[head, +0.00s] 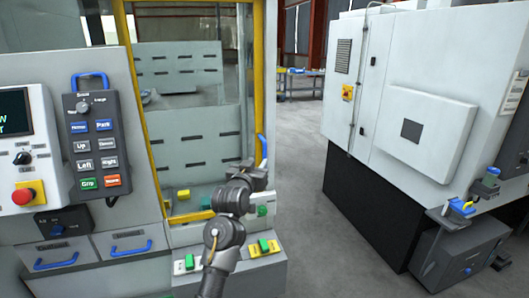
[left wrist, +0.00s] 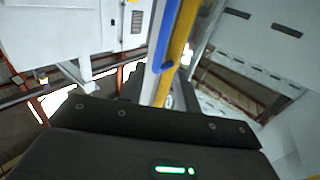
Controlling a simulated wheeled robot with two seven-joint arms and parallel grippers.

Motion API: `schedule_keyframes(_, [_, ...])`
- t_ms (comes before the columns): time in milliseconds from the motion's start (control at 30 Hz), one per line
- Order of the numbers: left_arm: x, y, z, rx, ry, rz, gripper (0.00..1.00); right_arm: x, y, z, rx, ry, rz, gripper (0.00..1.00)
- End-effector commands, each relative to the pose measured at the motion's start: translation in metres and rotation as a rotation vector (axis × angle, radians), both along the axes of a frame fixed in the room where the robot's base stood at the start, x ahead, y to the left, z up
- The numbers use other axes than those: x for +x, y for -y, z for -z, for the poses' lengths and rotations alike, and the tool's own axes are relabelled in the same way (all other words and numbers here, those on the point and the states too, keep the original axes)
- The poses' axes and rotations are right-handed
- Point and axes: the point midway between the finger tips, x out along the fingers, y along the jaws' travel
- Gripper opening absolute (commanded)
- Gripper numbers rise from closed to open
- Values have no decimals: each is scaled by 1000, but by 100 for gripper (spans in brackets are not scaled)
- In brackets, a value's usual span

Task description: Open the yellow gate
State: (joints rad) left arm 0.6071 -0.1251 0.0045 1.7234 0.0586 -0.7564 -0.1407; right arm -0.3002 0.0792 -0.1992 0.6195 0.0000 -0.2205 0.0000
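The yellow gate (head: 258,60) is a tall yellow-framed panel with a clear pane on the front of the machine at left. A blue handle (head: 263,148) sits on its right-hand post. In the left wrist view, the yellow post (left wrist: 178,45) and the blue handle (left wrist: 163,66) run down toward my fingers. My left gripper (head: 262,168) is just below and beside the handle in the head view. In the left wrist view, its two dark fingers (left wrist: 158,92) stand apart with the post showing between them. Whether they touch the handle cannot be told. My right gripper is not in view.
A control panel (head: 97,140) with labelled buttons and a red emergency stop (head: 23,196) stands at left. A ledge with green switches (head: 264,246) lies below the gate. A large white machine (head: 420,90) stands at right, with open grey floor (head: 300,190) between.

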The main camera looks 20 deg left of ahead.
Motion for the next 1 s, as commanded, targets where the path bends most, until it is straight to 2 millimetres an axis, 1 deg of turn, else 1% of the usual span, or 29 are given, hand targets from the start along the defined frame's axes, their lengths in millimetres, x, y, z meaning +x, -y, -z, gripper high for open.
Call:
schedule_keyframes(33, [9,1,-4,0,-3,1,32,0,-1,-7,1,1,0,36])
schedule_keyframes(300, [57,1,-3,0,-3,1,32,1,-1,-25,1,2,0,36])
schedule_keyframes(500, [79,1,-1,0,-2,0,32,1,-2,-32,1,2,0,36])
schedule_keyframes(700, [88,1,0,0,-2,0,32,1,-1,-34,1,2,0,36])
schedule_keyframes(967, [88,2,1,0,-1,0,32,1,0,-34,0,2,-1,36])
schedule_keyframes(1000, [88,2,1,0,-1,0,30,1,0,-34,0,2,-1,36])
